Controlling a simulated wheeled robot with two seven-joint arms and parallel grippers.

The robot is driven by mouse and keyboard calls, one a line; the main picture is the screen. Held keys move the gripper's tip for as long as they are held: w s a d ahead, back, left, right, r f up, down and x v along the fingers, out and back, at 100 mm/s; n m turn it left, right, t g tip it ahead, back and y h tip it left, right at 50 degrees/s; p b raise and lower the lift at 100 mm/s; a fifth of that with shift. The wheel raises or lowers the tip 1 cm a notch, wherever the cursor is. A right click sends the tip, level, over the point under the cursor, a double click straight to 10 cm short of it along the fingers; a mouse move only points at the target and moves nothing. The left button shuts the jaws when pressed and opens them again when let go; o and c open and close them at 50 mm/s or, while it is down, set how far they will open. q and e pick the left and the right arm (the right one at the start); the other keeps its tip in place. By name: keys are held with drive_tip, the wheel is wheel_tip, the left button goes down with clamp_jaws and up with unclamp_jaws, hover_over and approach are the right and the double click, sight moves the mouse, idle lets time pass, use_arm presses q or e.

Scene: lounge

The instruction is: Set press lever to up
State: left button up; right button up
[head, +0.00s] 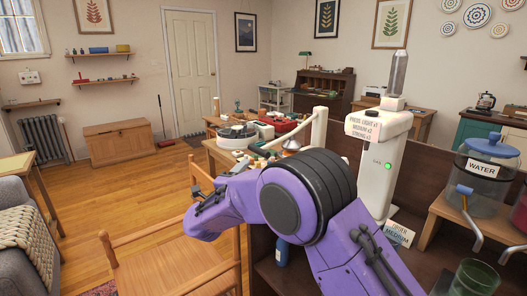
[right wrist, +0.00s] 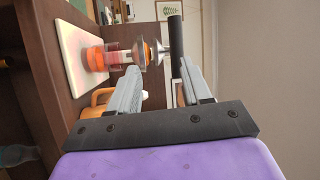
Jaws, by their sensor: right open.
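In the right wrist view, which is turned on its side, an orange press (right wrist: 95,58) with a clear, pinkish chamber and a metal dome stands on a white board (right wrist: 80,45). A dark bar (right wrist: 175,38) shows beyond my fingertips, nearer the right finger; I cannot tell whether it touches. My right gripper (right wrist: 158,68) is open, with nothing held between its fingers. My left gripper is out of view.
A white dispenser (head: 378,165) with a glass tube stands right of my arm. A water jar (head: 482,170) with a tap is at the far right. A wooden chair (head: 180,265) stands at lower left. An orange mug-like item (right wrist: 98,98) sits near the left finger. Open floor lies left.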

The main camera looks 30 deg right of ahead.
sight(257, 153)
drive_tip(key=shift+m+g, duration=0.5)
drive_tip(key=shift+m, duration=0.2)
drive_tip(key=w+d+r, duration=0.1)
drive_tip(key=d, duration=0.1)
drive_tip(key=w+d+r+p, duration=0.1)
drive_tip(key=w+d+r, duration=0.1)
drive_tip(key=d, duration=0.1)
drive_tip(key=w+d+r+p, duration=0.1)
drive_tip(key=d, duration=0.2)
drive_tip(key=shift+w+d+r, duration=0.15)
drive_tip(key=shift+w+r, duration=0.05)
drive_tip(key=shift+w, duration=0.05)
drive_tip(key=shift+w+d, duration=0.25)
drive_tip(key=shift+d, duration=0.2)
clamp_jaws()
drive_tip(key=shift+r, duration=0.15)
